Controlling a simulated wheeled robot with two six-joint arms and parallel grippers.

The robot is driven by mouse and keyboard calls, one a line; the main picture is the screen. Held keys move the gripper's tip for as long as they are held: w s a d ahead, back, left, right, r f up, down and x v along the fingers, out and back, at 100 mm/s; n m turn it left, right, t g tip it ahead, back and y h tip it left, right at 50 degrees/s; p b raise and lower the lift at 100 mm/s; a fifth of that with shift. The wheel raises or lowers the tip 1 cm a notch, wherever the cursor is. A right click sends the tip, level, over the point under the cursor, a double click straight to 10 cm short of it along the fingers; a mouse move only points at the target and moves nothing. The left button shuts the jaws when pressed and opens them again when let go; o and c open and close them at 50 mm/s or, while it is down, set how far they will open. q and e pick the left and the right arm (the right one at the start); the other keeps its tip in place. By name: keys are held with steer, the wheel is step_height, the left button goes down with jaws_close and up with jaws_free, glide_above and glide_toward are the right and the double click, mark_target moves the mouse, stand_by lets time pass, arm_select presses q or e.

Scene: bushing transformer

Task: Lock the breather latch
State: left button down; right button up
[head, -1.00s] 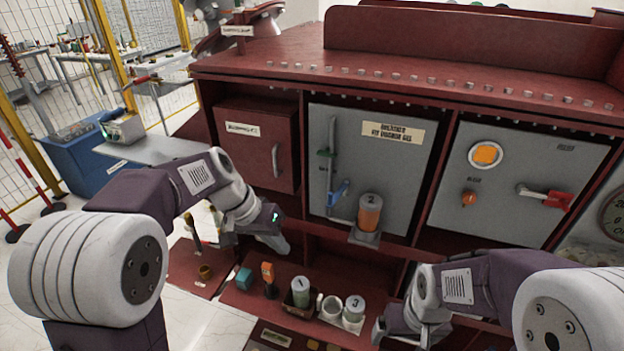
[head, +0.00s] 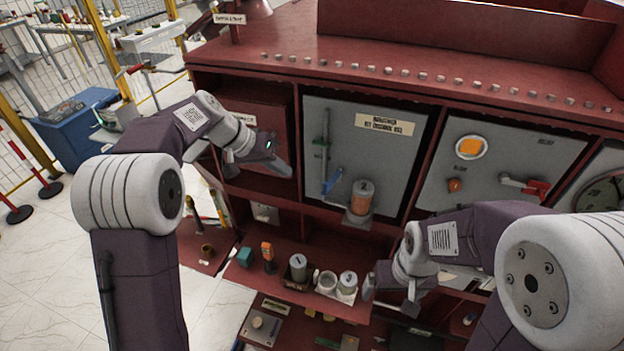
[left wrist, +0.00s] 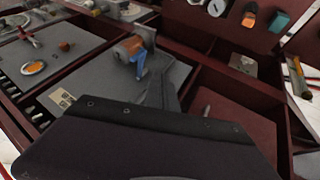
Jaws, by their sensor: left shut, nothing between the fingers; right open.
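The breather panel is a grey door (head: 390,165) with a label. Canister 2, with orange contents (head: 361,200), stands on a small bracket right of the lever. In the left wrist view the blue lever (left wrist: 138,66) lies beside the orange canister (left wrist: 130,46). My left gripper (head: 288,168) is shut and empty, left of the lever in the head view and apart from it. My right gripper (head: 387,298) is open and empty, right of cup 3.
The lower shelf holds a teal block (head: 245,257), an orange-topped tool (head: 267,255), canister 1 (head: 298,268), an open white cup (head: 326,282) and cup 3 (head: 347,284). A grey panel with a red handle (head: 527,186) is at the right.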

arm_select(q)
steer(key=d+f+p, duration=0.4)
steer(key=d+f, duration=0.1)
steer(key=d, duration=0.2)
steer(key=shift+w+d+f, duration=0.2)
steer(key=shift+w+d, duration=0.15)
steer(key=shift+w, duration=0.1)
steer(key=shift+w, duration=0.1)
steer(key=shift+f, duration=0.1)
